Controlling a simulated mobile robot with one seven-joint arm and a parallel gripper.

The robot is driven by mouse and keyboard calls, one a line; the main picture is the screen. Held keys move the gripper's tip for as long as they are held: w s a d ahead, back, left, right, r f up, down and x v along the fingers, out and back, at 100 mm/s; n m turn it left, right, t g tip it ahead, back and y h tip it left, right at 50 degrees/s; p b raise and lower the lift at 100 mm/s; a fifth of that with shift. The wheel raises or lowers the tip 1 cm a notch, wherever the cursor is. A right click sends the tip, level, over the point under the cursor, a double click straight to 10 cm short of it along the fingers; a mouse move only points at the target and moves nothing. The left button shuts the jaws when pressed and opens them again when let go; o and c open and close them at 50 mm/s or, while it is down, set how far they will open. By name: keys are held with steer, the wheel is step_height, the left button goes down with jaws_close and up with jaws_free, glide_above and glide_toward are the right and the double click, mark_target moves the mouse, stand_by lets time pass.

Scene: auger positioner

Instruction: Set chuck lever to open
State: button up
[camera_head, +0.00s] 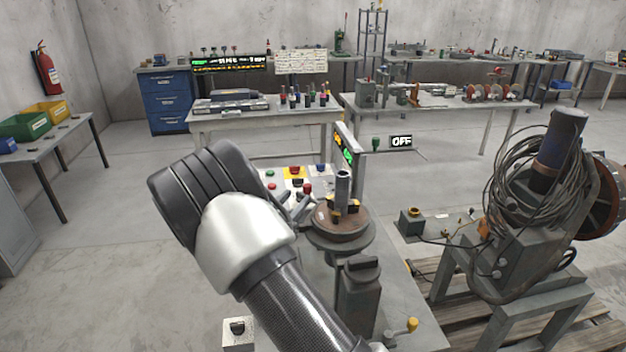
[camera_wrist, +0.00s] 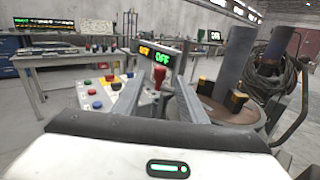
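A red-knobbed lever (camera_head: 307,188) stands at the control panel, left of the round chuck table (camera_head: 326,238). In the wrist view the red knob (camera_wrist: 159,74) shows between the fingers of my gripper (camera_wrist: 160,84), which is open with a gap visible around the knob. I cannot tell how near in depth the knob is. A lever with a yellow knob (camera_head: 412,324) shows at the bench's front; which lever is the chuck lever is not labelled. The chuck has yellow jaws (camera_head: 352,205) around an upright dark cylinder (camera_head: 343,187). My arm hides much of the panel.
The panel has red, green, yellow and blue buttons; a blue one (camera_wrist: 97,105) shows clearly. A small display (camera_wrist: 162,58) stands behind the lever. A cable-wrapped machine (camera_head: 535,215) stands to the right. Open floor (camera_head: 110,250) lies to the left.

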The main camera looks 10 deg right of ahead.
steer(key=p+x, duration=0.1)
steer(key=x, duration=1.1)
steer(key=shift+c, duration=0.2)
jaws_close()
